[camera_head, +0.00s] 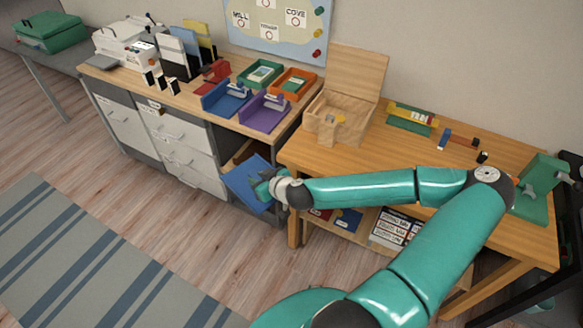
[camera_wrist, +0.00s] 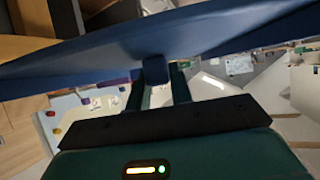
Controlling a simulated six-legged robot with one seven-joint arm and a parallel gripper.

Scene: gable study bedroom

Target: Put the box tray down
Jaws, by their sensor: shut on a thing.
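The blue box tray (camera_head: 243,181) is in my gripper (camera_head: 264,188), held tilted in front of the desk, below the level of its top. In the wrist view the tray (camera_wrist: 95,55) spans the top as a broad blue panel. There my gripper (camera_wrist: 158,88) is shut on a small blue tab on the tray. The tray's inside and far side are hidden, and I cannot tell whether it touches the desk front.
The desk (camera_head: 196,98) carries a blue tray (camera_head: 222,104), a purple tray (camera_head: 262,116), a green tray (camera_head: 261,75) and an orange tray (camera_head: 294,82). A wooden table (camera_head: 385,150) stands at right with an open wooden box (camera_head: 338,112). The floor (camera_head: 130,195) at left is clear.

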